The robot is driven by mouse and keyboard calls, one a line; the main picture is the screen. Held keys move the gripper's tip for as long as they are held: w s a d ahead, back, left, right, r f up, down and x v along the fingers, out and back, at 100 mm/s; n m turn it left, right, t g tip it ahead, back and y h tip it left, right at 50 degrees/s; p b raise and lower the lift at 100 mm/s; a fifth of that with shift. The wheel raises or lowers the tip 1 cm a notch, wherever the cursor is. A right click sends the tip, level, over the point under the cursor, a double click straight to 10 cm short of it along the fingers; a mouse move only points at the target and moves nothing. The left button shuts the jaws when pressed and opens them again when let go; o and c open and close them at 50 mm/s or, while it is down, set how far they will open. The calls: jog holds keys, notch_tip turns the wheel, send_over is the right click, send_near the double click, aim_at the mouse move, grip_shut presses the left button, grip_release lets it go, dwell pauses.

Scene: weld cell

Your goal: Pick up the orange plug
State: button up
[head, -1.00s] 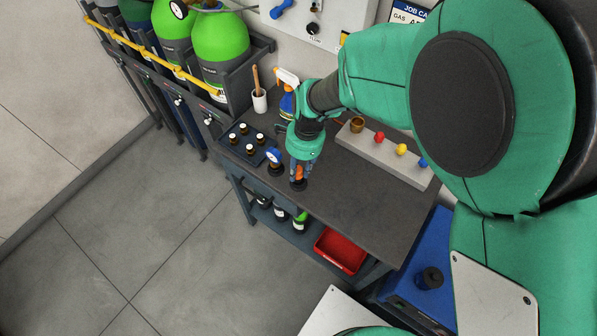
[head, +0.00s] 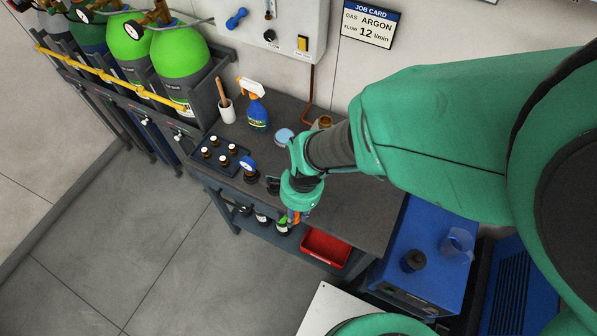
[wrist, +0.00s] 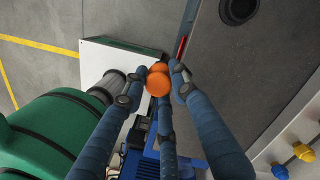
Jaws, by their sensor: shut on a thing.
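The orange plug (wrist: 158,82) is between the blue-sleeved fingers of my gripper (wrist: 157,72) in the wrist view. The fingers are shut on it. In the head view my gripper (head: 293,214) hangs at the front edge of the dark workbench (head: 367,215), with a little orange showing at the fingertips. The plug's lower part is hidden. In the wrist view it hangs clear of the bench top, beside the bench edge.
A black round holder (wrist: 238,8) is on the bench. Yellow (wrist: 304,152) and blue (wrist: 280,171) knobs show in the wrist view. A bottle tray (head: 222,158), gauge (head: 248,165) and spray bottle (head: 256,108) stand left. A red bin (head: 325,248) is below.

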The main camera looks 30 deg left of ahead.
jog(key=shift+s+d, duration=0.15)
jog(key=shift+d, duration=0.1)
dwell(0.6)
jog(key=shift+w+a+r, duration=0.2)
jog(key=shift+w+a, duration=0.1)
jog(key=shift+w, duration=0.25)
jog(key=w+a+r+p, duration=0.2)
jog(key=w, duration=1)
jog(key=w+a+r+p, duration=0.2)
jog(key=w, duration=1.1)
jog(key=w+a+r+p, duration=0.2)
jog(key=w+a+p, duration=0.1)
jog(key=w, duration=0.9)
jog(key=shift+w+r, duration=0.15)
jog(key=shift+r, duration=0.15)
jog(key=shift+f, duration=0.1)
jog(key=shift+f+b, duration=1.4)
jog(key=shift+f, duration=1.35)
jog(key=shift+f, duration=0.6)
